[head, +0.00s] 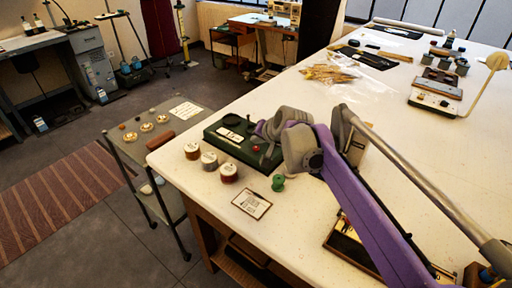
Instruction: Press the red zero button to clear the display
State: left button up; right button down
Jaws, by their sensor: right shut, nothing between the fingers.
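A dark green box-shaped device (219,148) sits near the left corner of the white table, with a pale panel on its top. A small red button (257,149) shows on its top, towards the right end. My right arm, purple and grey, reaches in from the lower right. My right gripper (267,158) is shut and empty, low over the right end of the device, close beside the red button. I cannot tell whether its fingertips touch anything. The arm hides part of the device's right end. My left gripper is not in view.
Several spools (209,160) stand in front of the device, and a small green spool (278,183) stands to their right. A framed card (252,204) lies near the table edge. A low cart (178,139) stands left of the table (400,150). The table's middle is mostly clear.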

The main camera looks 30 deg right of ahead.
jog(key=shift+f, duration=0.2)
dwell(0.6)
jog(key=shift+f, duration=0.25)
jog(key=shift+f+b, duration=0.3)
jog(key=shift+f, duration=0.2)
dwell(0.6)
jog(key=shift+r, duration=0.15)
jog(key=shift+r+p, duration=0.75)
jog(key=shift+p, duration=0.1)
notch_tip(320, 180, up, 5)
jog(key=p, duration=0.4)
